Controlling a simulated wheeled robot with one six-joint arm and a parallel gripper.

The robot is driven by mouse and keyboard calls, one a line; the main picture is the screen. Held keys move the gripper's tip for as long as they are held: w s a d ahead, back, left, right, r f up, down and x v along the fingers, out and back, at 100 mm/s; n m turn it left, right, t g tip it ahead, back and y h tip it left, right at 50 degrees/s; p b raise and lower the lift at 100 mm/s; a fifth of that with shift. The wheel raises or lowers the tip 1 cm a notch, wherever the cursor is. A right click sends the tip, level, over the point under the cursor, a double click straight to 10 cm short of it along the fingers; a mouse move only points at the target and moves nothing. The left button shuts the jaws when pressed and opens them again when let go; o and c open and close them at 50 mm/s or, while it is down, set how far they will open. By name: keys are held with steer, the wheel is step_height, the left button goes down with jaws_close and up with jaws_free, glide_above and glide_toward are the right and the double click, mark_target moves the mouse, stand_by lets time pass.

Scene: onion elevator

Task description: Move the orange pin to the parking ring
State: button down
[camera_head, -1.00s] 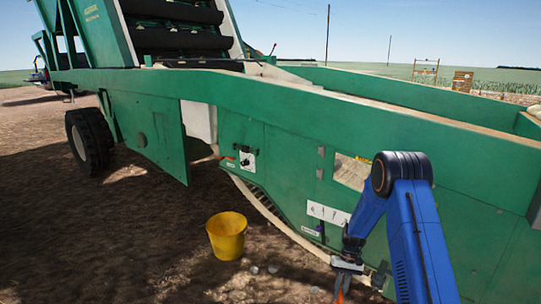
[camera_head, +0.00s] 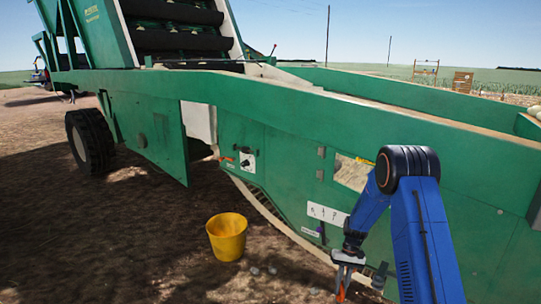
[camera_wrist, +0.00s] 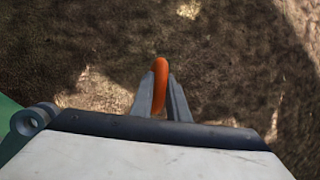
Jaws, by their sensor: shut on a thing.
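My gripper (camera_head: 346,278) is low at the front right in the head view, in front of the green machine. It is shut on the orange pin (camera_wrist: 159,70), whose rounded orange top sticks out past the two grey fingers in the wrist view. A bit of orange also shows below the fingers in the head view (camera_head: 341,293). I cannot make out which fitting on the machine is the parking ring.
The green machine (camera_head: 270,195) fills the space beside and behind my arm. A white panel with small dark marks (camera_head: 327,214) is above the gripper. A yellow bucket (camera_head: 227,237) stands on the soil to the left. The soil (camera_head: 110,235) further left is open.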

step_height(320, 180, up, 13)
stand_by(2.8)
steer(key=shift+r, duration=0.1)
stand_by(0.4)
